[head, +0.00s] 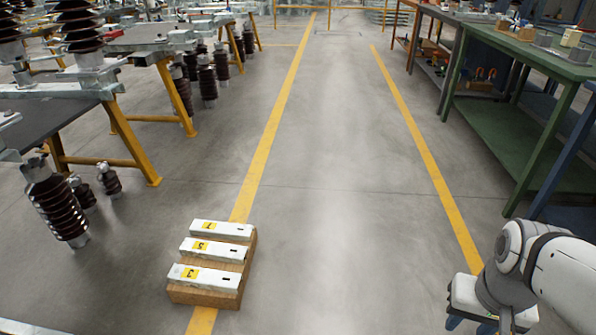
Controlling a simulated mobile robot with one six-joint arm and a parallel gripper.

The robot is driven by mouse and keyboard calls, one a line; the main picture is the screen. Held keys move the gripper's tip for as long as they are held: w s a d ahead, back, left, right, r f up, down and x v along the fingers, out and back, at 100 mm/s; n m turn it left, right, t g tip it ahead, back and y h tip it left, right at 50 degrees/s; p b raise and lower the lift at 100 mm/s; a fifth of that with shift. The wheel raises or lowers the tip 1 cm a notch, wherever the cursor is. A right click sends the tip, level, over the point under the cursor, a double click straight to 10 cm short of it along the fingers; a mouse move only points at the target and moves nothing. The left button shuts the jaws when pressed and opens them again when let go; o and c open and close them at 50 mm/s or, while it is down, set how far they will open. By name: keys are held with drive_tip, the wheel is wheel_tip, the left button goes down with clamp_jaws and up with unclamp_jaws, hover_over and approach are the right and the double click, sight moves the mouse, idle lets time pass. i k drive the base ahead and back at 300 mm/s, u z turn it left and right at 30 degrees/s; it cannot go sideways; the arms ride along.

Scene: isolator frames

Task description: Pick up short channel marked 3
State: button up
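The short channel marked 3 (208,277) is a pale metal bar with a yellow label. It lies flat across a wooden block (203,297) on the floor at the lower left, nearest of three similar channels. The channel marked 5 (225,251) lies just behind it. A third channel (232,230) lies at the back; its label looks like a 1 or 7. My gripper (486,325) is at the lower right, well to the right of the block and apart from it. Its fingers run past the bottom edge, so its opening is hidden.
Yellow lines (270,135) mark a clear grey floor aisle. At the left stand workbenches with orange legs (128,140) and dark ribbed insulators (58,208). A green bench (527,125) stands at the right. A pale edge (28,327) shows at the bottom left.

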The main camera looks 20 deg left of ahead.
sight(202, 278)
drive_tip(key=z, duration=0.05)
drive_tip(key=i, duration=1.9)
drive_tip(key=u, duration=3.55)
drive_tip(key=i, duration=1)
drive_tip(key=z, duration=0.05)
